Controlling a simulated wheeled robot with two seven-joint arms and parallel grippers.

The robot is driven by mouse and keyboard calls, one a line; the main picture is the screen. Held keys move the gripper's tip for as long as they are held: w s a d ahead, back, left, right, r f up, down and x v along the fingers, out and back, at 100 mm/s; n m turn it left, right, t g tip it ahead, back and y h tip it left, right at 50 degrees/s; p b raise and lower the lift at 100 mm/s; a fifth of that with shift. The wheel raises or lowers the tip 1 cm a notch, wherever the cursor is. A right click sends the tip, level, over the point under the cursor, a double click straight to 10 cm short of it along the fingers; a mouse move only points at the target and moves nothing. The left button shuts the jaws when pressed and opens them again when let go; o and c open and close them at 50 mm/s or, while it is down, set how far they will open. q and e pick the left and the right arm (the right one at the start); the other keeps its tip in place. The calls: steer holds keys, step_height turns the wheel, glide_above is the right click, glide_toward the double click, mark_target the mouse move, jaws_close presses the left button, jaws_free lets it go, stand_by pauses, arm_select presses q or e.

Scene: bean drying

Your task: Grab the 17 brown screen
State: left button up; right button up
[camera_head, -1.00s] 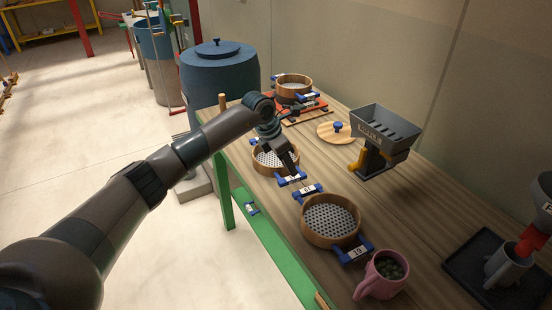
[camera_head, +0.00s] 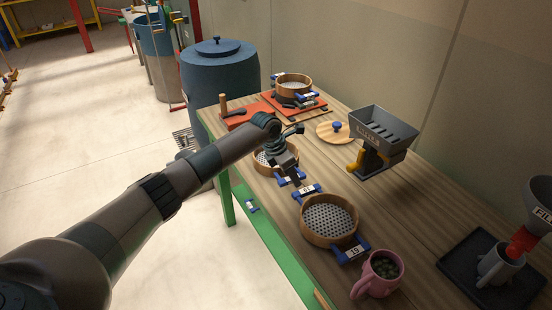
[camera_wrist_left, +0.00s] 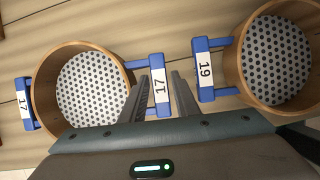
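The brown 17 screen (camera_head: 262,161) is a round wooden-rimmed sieve with a perforated metal floor, lying on the table partly behind my left gripper (camera_head: 292,174). In the left wrist view the 17 screen (camera_wrist_left: 41,85) has blue handles on two sides, both labelled 17. My left gripper (camera_wrist_left: 162,95) is open, its two fingers on either side of the right-hand 17 handle (camera_wrist_left: 158,65). Whether the fingers touch the handle I cannot tell. The similar 19 screen (camera_head: 309,232) lies nearer, with its handle (camera_wrist_left: 204,70) just right of the fingers. My right gripper is not in view.
A pink mug (camera_head: 377,275) stands at the near table edge. A grey hopper device (camera_head: 382,135), a wooden lid (camera_head: 325,131) and another screen (camera_head: 294,80) on a red stand are farther back. A black tray (camera_head: 460,268) is at right. A blue barrel (camera_head: 220,80) stands beyond the table.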

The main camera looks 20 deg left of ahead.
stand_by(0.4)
arm_select(q)
jaws_close()
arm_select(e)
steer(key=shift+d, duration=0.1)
